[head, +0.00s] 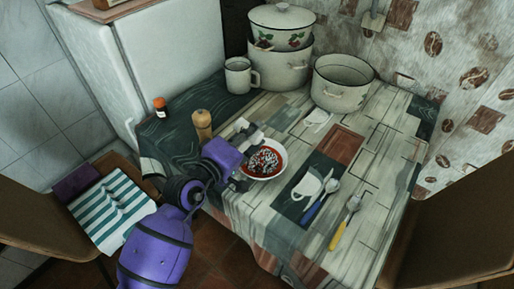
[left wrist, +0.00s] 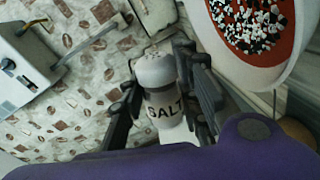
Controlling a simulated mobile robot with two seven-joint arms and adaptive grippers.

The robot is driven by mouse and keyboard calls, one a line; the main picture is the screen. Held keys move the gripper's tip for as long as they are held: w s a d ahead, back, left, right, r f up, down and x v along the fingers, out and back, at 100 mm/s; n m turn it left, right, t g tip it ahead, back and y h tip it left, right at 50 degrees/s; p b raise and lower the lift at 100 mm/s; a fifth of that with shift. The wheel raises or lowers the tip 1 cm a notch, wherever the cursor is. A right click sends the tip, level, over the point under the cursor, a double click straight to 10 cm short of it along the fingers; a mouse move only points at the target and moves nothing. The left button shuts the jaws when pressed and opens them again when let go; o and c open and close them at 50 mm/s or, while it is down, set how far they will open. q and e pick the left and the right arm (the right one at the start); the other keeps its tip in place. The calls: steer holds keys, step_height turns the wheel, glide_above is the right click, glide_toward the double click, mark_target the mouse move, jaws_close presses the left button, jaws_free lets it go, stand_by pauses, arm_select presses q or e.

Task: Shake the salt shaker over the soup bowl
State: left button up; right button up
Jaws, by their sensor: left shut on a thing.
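The white salt shaker (left wrist: 165,105), marked SALT, stands between the dark fingers of my left gripper (left wrist: 162,62) in the left wrist view. The gripper is shut on it. In the head view, my left gripper (head: 241,150) is at the left side of the soup bowl (head: 282,170), close to its rim; the shaker is hard to make out there. The white bowl holds red soup with black and white bits on top. The bowl also shows at the upper right of the left wrist view (left wrist: 213,38). My right gripper is not in view.
A wooden mill (head: 202,123) and a small orange-capped bottle (head: 160,107) stand left of the bowl. A mug (head: 238,77), a lidded pot (head: 282,28) and an open pot (head: 342,84) stand behind. Spoons with blue (head: 314,208) and yellow (head: 338,235) handles lie to the right.

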arm_select(q)
steer(key=r+n+p, duration=0.1)
steer(key=r, duration=0.1)
steer(key=r+n+p, duration=0.1)
steer(key=r+p, duration=0.1)
steer(key=r, duration=0.1)
steer(key=w+r+n+p, duration=0.1)
steer(key=r+p, duration=0.1)
steer(key=shift+a+r, duration=0.35)
steer(key=shift+s+d+n+h+p, duration=0.15)
steer(key=shift+n+h+p, duration=0.15)
steer(key=shift+n+p, duration=0.35)
steer(key=shift+s+d+f+n+g+h+b, duration=0.2)
steer(key=shift+f+n+g, duration=0.05)
steer(key=shift+f+n, duration=0.3)
steer(key=shift+s+d+f+n+g+h+b, duration=0.15)
steer(key=shift+s+f+n+g+h+b, duration=0.1)
steer(key=shift+f+n, duration=0.25)
step_height(320, 180, up, 10)
steer(key=w+p, duration=0.1)
steer(key=p, duration=0.2)
steer(key=shift+w+m+t, duration=0.15)
steer(key=shift+m+t, duration=0.25)
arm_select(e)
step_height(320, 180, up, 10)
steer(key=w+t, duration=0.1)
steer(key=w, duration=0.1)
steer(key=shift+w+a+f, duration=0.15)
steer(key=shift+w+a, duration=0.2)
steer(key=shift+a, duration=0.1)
